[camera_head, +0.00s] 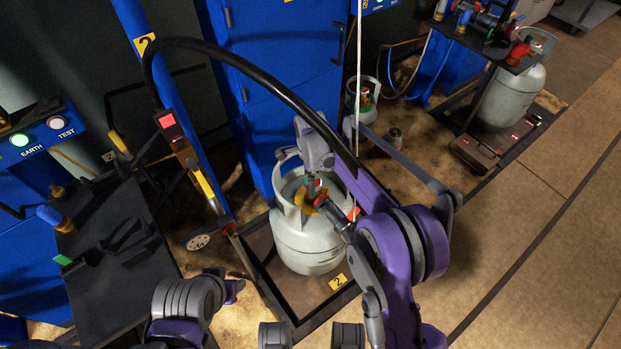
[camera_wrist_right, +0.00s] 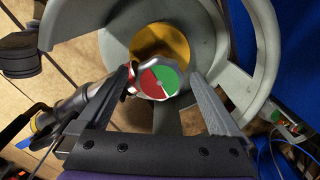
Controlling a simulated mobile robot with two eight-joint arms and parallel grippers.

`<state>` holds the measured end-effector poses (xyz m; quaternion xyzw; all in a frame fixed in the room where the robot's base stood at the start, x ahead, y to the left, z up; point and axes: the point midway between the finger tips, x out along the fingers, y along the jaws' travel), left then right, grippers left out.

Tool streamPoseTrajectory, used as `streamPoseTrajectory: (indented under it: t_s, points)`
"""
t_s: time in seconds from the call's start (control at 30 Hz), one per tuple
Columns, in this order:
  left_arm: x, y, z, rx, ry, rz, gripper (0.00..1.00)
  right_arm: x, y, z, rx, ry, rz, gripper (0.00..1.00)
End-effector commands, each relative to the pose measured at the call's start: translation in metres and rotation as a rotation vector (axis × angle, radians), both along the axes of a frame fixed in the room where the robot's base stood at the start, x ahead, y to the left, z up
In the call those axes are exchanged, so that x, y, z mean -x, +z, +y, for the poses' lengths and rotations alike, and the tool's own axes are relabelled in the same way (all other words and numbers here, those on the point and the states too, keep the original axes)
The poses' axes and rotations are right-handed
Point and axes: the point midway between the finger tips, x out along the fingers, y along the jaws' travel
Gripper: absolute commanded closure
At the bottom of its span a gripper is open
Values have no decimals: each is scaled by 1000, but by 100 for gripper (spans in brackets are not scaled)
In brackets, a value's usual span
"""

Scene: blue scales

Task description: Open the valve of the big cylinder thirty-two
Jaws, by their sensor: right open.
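The big pale grey cylinder (camera_head: 308,243) stands upright on a low framed platform in the middle of the head view. Its collar (camera_wrist_right: 215,30) surrounds the valve in the right wrist view. The round valve knob (camera_wrist_right: 158,79), with a red and green top, sits above a yellow ring (camera_wrist_right: 160,42). My right gripper (camera_wrist_right: 162,75) is open, with one finger on each side of the knob. I cannot tell whether the fingers touch it. In the head view my right gripper (camera_head: 314,186) is over the cylinder top, partly hiding the valve.
A black hose (camera_head: 240,60) arches over the cylinder, and a dark connector (camera_wrist_right: 72,103) joins the valve's side. A blue cabinet (camera_head: 285,90) stands behind. A black table (camera_head: 95,290) is left, another cylinder (camera_head: 508,98) far right. The floor at right is clear.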

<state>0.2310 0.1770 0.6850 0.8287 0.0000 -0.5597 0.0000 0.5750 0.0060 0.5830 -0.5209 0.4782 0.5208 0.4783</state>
Motion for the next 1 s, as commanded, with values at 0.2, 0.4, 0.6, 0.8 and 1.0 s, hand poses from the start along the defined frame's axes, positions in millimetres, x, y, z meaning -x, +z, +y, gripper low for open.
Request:
streamPoseTrajectory:
  t_s: [0.2,0.4,0.6,0.8,1.0]
  points:
    - [0,0,0,0,0,0,50,0,0,0,0,0,0,18]
    - [0,0,0,0,0,0,50,0,0,0,0,0,0,54]
    - [0,0,0,0,0,0,50,0,0,0,0,1,0,77]
    - [0,1,0,0,0,0,50,0,1,0,0,29,0,77]
    - [0,2,0,0,0,-1,50,1,1,0,0,125,0,77]
